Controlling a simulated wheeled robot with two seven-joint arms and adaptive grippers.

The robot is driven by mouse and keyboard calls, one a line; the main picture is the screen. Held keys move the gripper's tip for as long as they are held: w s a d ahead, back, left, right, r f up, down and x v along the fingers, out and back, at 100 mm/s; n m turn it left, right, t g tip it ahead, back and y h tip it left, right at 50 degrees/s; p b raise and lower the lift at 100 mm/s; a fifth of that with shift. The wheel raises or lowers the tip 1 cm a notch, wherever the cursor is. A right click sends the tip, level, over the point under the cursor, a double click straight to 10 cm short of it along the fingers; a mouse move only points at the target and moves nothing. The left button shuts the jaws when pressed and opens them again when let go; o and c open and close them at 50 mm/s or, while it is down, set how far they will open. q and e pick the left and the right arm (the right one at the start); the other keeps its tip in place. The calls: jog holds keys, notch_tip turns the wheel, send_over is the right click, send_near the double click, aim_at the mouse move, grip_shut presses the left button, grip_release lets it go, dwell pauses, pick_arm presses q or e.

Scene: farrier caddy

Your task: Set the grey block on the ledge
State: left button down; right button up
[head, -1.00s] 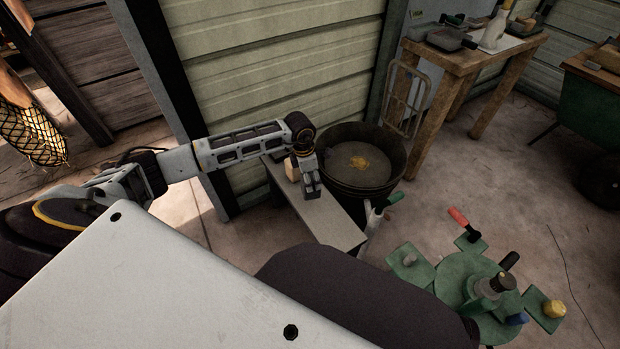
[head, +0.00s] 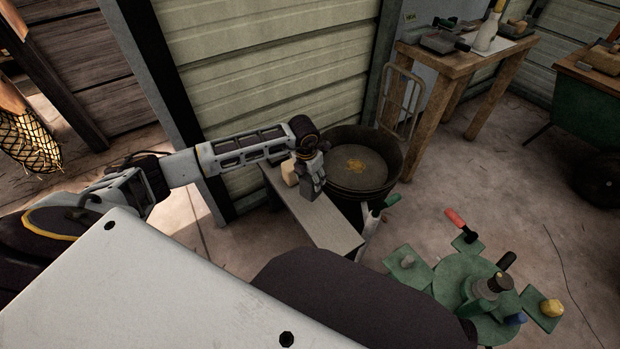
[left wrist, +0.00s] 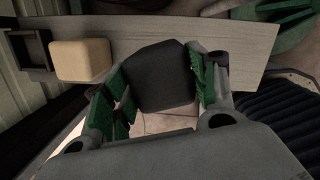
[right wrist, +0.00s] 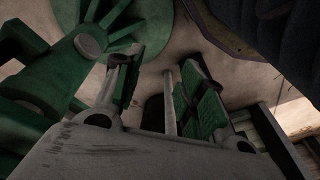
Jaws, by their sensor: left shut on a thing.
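The ledge (head: 331,226) is a narrow grey plank along the metal wall. My left gripper (head: 312,188) is at it, just right of a tan block (head: 290,173). In the left wrist view, the left gripper (left wrist: 160,88) is shut on the dark grey block (left wrist: 158,76), with green pads on either side. The block is over the ledge's near edge in that view; whether it touches the ledge I cannot tell.
The tan block (left wrist: 82,61) and a dark square holder (left wrist: 30,50) are at the ledge's left end. A black tub (head: 362,170) stands behind the ledge. A green caddy (head: 455,275) with tools is to the right. A wooden table (head: 470,55) stands at the back.

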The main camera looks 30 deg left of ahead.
dwell(0.6)
pick_arm(q)
jog(key=shift+f, duration=0.2)
jog(key=shift+f+b, duration=0.4)
jog(key=shift+b, duration=0.05)
jog(key=shift+f+b, duration=0.75)
jog(key=shift+f, duration=0.45)
jog(key=shift+f+b, duration=0.5)
jog(key=shift+f, duration=0.65)
pick_arm(e)
jog(key=shift+t+y, duration=0.3)
jog(key=shift+t, duration=0.2)
jog(key=r, duration=0.2)
jog(key=a+r, duration=0.1)
jog(key=r, duration=0.2)
jog(key=shift+w+r, duration=0.1)
jog(key=shift+w, duration=0.1)
